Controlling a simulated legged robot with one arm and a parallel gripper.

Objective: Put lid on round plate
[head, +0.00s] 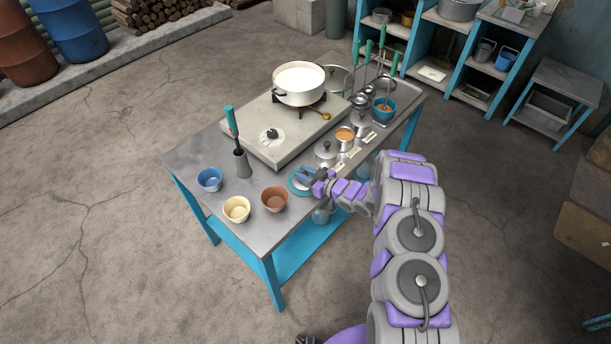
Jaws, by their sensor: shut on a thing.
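A round plate with a teal rim (292,190) lies near the front right edge of the table. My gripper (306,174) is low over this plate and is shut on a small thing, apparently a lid. The held lid is mostly hidden by the fingers, and I cannot tell whether it touches the plate. Just behind the gripper stands a small metal pot with its own lid (326,149). Behind that is an open container with orange contents (345,134). Another lidded pot (362,122) stands farther back.
A white pot of milk (299,82) sits on the stove (268,134). Blue (210,179), cream (237,208) and brown (274,198) cups stand left of my gripper. A teal-handled tool (233,124) stands in a holder. The table's (195,150) left end has free room.

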